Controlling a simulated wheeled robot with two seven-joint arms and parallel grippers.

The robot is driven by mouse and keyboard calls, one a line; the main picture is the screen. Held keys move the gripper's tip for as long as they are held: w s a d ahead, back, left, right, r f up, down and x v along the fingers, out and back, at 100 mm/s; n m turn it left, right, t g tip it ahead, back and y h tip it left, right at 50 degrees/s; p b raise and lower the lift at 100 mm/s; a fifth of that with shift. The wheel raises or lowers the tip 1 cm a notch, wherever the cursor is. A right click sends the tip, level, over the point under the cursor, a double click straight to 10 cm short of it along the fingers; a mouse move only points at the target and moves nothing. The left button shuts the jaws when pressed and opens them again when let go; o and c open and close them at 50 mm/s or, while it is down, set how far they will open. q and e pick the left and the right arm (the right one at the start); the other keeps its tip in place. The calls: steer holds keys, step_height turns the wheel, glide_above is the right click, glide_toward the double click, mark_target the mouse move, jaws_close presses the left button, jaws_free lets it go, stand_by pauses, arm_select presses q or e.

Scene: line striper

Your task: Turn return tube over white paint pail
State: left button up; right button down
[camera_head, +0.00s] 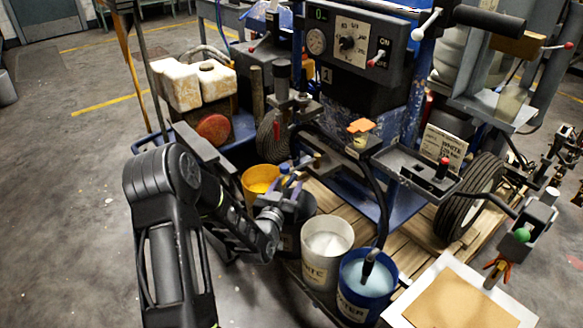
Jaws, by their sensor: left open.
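The white paint pail (327,262) stands open on the wooden deck, with pale paint in it and a partly readable label. Beside it, lower right, a blue pail (367,300) marked WATER holds pale blue liquid. A dark curved tube (381,205) comes down from the machine, and its end is in or over the blue pail; I cannot tell whether this is the return tube. My left gripper (287,188) is open, left of and above the white pail, among dark and blue parts of the machine. Its fingertips are hard to make out. My right gripper is not in view.
A yellow pail (260,178) stands behind my left wrist. The line striper's control box (347,45) and a wheel (470,198) crowd the back and right. A tray with a brown sheet (460,303) is at lower right. The grey floor at left is clear.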

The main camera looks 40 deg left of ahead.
mark_target(283, 170)
arm_select(q)
steer(key=shift+w+a+r+t+y, duration=0.1)
steer(key=shift+a+r+t+y, duration=0.1)
steer(key=shift+a+r, duration=0.3)
steer(key=shift+w+a+r+t+y, duration=0.1)
steer(key=shift+a+r+y, duration=0.1)
steer(key=shift+a, duration=0.5)
steer(key=shift+a+r, duration=0.2)
steer(key=shift+r, duration=0.1)
steer(key=shift+d+r, duration=0.1)
steer(key=x, duration=0.7)
steer(key=shift+w, duration=0.4)
jaws_close()
